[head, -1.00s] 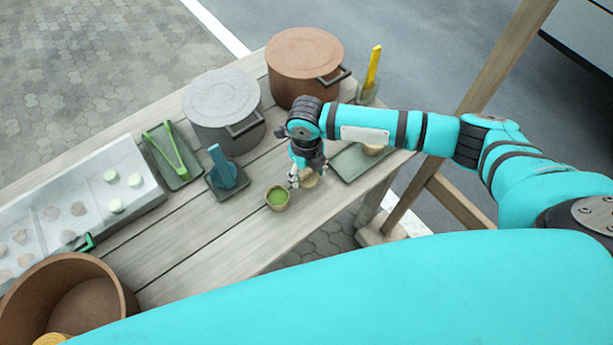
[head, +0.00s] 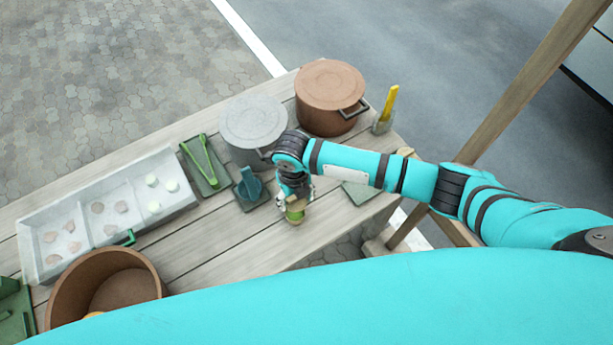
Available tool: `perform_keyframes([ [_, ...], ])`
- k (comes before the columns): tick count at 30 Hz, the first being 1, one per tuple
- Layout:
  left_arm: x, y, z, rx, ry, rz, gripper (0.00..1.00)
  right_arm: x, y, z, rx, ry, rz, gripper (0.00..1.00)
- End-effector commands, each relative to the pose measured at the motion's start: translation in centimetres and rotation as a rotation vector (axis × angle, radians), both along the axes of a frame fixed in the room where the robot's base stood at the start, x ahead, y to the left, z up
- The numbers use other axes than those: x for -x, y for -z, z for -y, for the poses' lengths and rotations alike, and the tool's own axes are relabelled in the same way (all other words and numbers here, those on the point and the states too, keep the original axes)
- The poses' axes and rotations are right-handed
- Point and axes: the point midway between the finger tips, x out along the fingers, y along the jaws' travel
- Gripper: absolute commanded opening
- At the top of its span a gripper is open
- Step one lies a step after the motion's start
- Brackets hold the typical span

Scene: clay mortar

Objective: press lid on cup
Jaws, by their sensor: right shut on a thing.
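The small tan cup (head: 295,217) stands near the front edge of the wooden table, with a bit of green showing at its top. My right gripper (head: 295,200) points down right over the cup and is shut on the lid. The lid is mostly hidden by the fingers and is very small here. It is at or just above the cup's rim; I cannot tell whether it touches or sits level. My left gripper is not in view.
Green tongs (head: 205,160) lie on a tray to the left. A compartment tray (head: 105,238) and brown tub (head: 75,300) stand further left. A green tray (head: 360,193) is on the right.

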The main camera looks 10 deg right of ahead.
Motion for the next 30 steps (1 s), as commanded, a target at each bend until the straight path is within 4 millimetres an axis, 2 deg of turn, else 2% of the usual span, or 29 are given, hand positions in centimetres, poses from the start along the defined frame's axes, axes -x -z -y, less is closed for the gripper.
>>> perform_keyframes([
  [1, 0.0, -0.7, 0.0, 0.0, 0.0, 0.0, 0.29, 0.3, -0.3, -0.2, 0.001, 0.0, -0.003, 0.46],
  [5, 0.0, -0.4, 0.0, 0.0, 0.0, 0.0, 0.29, 0.4, 0.4, -0.4, 0.002, -0.001, -0.002, 0.46],
  [21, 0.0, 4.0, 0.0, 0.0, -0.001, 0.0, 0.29, 0.3, 4.8, -0.4, 0.001, -0.001, -0.001, 0.46],
  [30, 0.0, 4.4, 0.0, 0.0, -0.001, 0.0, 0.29, 0.3, 5.7, -0.4, 0.001, -0.002, -0.001, 0.46],
])
